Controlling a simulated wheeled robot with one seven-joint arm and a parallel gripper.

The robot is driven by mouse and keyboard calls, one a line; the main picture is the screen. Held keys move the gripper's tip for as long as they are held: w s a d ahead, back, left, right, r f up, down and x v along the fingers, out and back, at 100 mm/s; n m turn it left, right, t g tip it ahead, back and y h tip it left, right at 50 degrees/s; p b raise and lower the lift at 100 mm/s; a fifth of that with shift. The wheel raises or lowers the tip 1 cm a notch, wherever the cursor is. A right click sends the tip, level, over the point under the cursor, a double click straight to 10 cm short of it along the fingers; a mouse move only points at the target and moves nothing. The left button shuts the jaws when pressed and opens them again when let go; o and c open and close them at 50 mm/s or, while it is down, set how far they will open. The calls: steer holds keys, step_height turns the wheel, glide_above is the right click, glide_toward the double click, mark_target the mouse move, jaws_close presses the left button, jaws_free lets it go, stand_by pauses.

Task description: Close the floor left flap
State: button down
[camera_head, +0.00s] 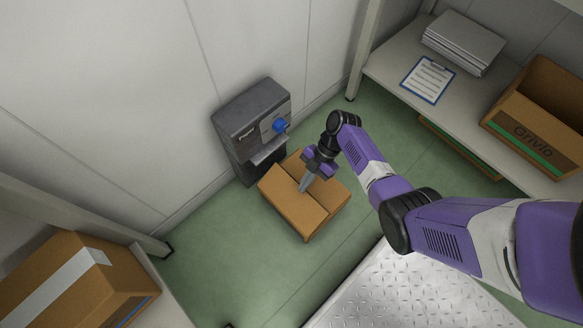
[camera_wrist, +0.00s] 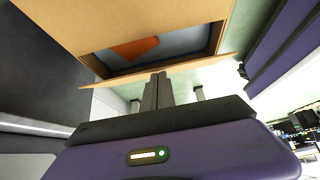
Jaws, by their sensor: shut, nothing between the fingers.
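The cardboard floor box (camera_head: 322,222) stands on the green floor in front of a dark grey dispenser. In the head view, its left flap (camera_head: 287,205) seems to lie nearly flat across the left part of the top, but its exact angle is hard to tell. My gripper (camera_head: 304,188) points down at the middle of the box top, with its fingers together and empty. In the wrist view, the fingers (camera_wrist: 158,90) are beside a flap edge (camera_wrist: 180,68). Beyond it, a gap shows the box interior (camera_wrist: 175,42) with an orange item. My gripper hides part of the top.
The grey dispenser (camera_head: 240,122) with a blue part stands against the wall behind the box. A shelf with a clipboard (camera_head: 428,80), papers (camera_head: 463,42) and an open carton (camera_head: 540,115) is at right. A taped box (camera_head: 75,285) is at lower left. Green floor is clear left of the floor box.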

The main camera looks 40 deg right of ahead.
mark_target(308, 189)
steer(key=shift+d+f+b, duration=0.4)
steer(key=shift+f+b, duration=0.2)
steer(key=shift+f, duration=0.15)
steer(key=shift+d+f+b, duration=0.45)
steer(key=shift+f+b, duration=0.15)
steer(key=shift+f, duration=0.2)
steer(key=shift+d+f+b, duration=0.4)
steer(key=shift+f+b, duration=0.2)
steer(key=shift+f, duration=0.15)
steer(key=shift+a, duration=0.1)
